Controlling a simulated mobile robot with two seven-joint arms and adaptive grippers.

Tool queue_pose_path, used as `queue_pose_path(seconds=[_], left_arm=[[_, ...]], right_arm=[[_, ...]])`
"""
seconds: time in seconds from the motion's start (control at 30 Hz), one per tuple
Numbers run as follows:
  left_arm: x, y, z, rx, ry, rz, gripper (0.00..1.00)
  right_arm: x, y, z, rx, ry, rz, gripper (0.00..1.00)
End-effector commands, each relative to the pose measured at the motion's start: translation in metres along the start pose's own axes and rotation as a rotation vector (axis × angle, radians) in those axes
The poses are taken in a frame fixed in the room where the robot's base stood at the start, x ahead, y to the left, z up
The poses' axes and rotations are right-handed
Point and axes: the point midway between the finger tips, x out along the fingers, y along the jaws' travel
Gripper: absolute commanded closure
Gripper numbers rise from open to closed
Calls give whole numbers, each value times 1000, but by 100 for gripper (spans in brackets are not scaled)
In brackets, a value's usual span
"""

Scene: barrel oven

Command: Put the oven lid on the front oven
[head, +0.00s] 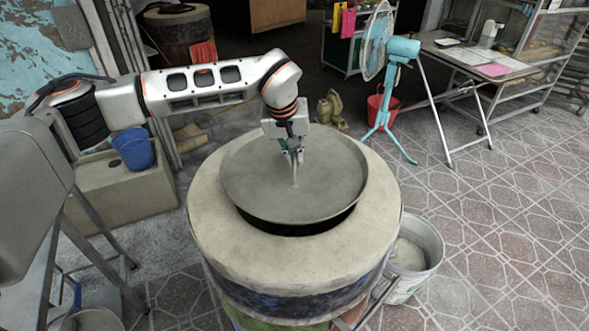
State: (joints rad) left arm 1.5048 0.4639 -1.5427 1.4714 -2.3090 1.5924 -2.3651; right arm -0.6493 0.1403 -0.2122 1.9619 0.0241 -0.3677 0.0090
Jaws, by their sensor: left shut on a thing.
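The front oven (240,250) is a round barrel with a wide pale rim and a dark opening. The oven lid (318,201) is a grey round disc with a raised edge and a thin upright handle at its middle. It is over the opening, set toward the back, and a dark crescent of the opening shows below its front edge. I cannot tell whether it touches the rim. My left gripper (294,160) comes down from above and is shut on the lid's handle. My right gripper is not in view.
A white bucket (428,247) stands close by the oven's right side. A teal fan (388,85), a red bucket (376,110) and a folding table (470,57) are behind on the right. A blue bucket (133,149) sits on a stone basin at left. Tiled floor at right is clear.

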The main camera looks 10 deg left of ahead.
Motion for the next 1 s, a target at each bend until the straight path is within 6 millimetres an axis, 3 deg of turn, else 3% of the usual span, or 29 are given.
queue_pose_path(seconds=[0.17, 0.43, 0.8, 0.9, 1.0], left_arm=[[7, 0, 1, 0, 3, 2, 100], [40, -5, 10, -1, 1, 2, 100], [44, -6, 10, 0, 3, 2, 100], [46, -7, 12, 0, 1, 0, 76], [45, -7, 12, 0, 1, 0, 76]], right_arm=[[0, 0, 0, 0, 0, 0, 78], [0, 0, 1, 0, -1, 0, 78], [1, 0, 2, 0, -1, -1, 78], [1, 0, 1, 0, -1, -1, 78], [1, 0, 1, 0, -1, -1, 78]])
